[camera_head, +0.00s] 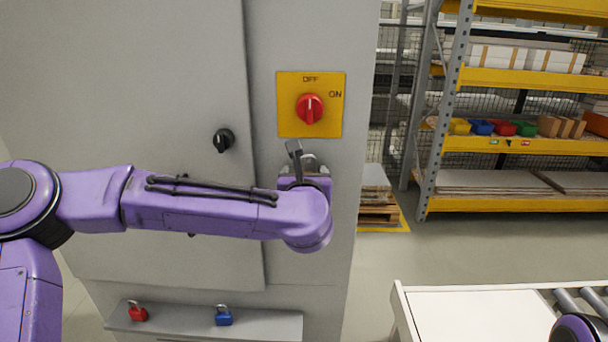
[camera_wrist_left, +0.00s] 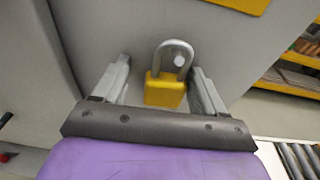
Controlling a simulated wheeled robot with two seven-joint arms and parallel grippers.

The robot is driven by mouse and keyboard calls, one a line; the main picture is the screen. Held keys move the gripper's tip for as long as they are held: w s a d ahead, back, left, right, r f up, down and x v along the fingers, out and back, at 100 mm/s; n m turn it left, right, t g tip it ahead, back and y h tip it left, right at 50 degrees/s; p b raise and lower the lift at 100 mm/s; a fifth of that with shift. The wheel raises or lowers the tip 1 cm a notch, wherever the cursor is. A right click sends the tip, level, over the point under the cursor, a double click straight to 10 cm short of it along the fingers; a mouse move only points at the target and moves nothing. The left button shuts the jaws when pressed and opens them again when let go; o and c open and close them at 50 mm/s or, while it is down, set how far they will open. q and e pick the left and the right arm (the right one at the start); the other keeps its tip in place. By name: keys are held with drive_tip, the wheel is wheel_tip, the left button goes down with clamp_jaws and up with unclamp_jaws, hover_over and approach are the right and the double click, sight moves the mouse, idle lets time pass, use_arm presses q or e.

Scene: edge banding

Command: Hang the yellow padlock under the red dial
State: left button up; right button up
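The yellow padlock (camera_wrist_left: 165,91) is upright against the grey cabinet front in the left wrist view. Its grey shackle loops around a small metal peg (camera_wrist_left: 179,59). My left gripper (camera_wrist_left: 162,85) is open, with one finger on each side of the padlock body and gaps showing between. In the head view the left gripper (camera_head: 304,165) is just below the yellow plate with the red dial (camera_head: 310,108), and the arm and gripper largely hide the padlock. The dial's plate reads OFF and ON. My right gripper is out of view.
A ledge (camera_head: 270,323) low on the cabinet holds a red padlock (camera_head: 138,313) and a blue padlock (camera_head: 223,316). A black knob (camera_head: 223,140) sticks out left of the dial. A white table (camera_head: 470,310) stands at lower right, shelving (camera_head: 520,144) behind.

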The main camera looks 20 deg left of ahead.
use_arm(q)
drive_tip(key=shift+w+d, duration=0.1)
drive_tip(key=shift+w, duration=0.05)
idle(0.4)
drive_tip(key=b+v, duration=0.3)
drive_tip(key=v, duration=0.7)
drive_tip(key=shift+s, duration=0.3)
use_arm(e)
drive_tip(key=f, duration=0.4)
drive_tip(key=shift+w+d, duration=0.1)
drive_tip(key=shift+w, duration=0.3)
